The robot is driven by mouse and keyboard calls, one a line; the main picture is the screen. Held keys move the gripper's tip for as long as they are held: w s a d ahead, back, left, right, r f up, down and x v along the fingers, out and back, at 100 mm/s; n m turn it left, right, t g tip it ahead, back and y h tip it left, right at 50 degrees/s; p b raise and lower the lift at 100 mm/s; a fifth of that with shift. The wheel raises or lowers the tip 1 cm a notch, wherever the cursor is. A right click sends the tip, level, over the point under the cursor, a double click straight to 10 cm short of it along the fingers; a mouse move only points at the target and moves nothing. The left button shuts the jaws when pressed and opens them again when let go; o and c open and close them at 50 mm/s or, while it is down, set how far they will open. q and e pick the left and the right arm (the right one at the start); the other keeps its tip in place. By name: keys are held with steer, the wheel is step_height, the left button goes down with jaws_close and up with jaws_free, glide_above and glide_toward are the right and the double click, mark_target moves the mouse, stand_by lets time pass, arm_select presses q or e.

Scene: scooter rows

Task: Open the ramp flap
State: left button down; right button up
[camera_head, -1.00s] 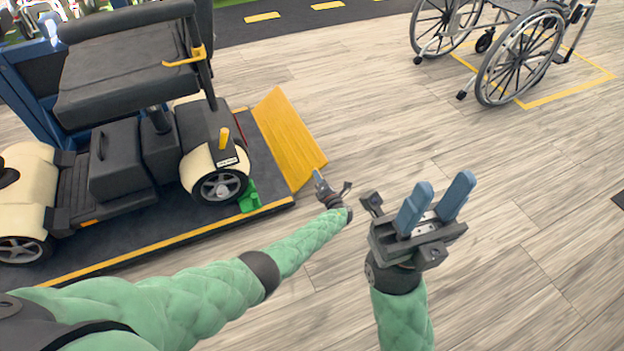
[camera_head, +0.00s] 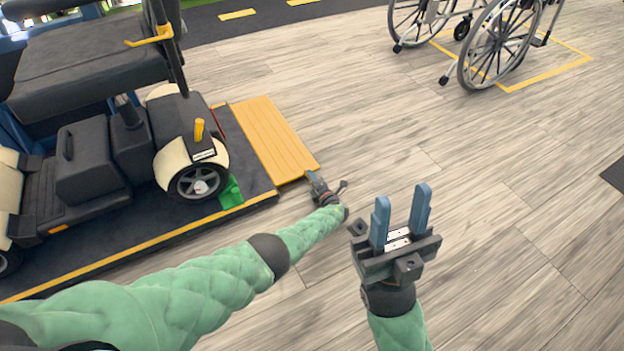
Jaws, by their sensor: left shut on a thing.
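The yellow ramp flap (camera_head: 272,139) lies lowered, about flat, along the right end of the dark platform (camera_head: 90,252). My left gripper (camera_head: 312,176) is shut on the flap's near right corner; its fingertips are small and partly hidden there. My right gripper (camera_head: 402,218) is open and empty, fingers pointing up, to the right of the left gripper and apart from the flap.
A mobility scooter (camera_head: 97,160) stands on the platform, with a green wheel chock (camera_head: 231,193) by its near wheel. A wheelchair (camera_head: 480,35) stands in a yellow floor outline at the upper right. The wooden floor between is clear.

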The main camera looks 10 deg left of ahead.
arm_select(q)
steer(key=shift+w+a+r, duration=0.25)
steer(key=shift+w+a, duration=0.05)
steer(key=shift+a, duration=0.1)
steer(key=c, duration=1.2)
jaws_free()
steer(key=shift+o, duration=0.2)
steer(key=shift+f, duration=0.1)
steer(key=shift+s, duration=0.1)
steer(key=shift+d, duration=0.1)
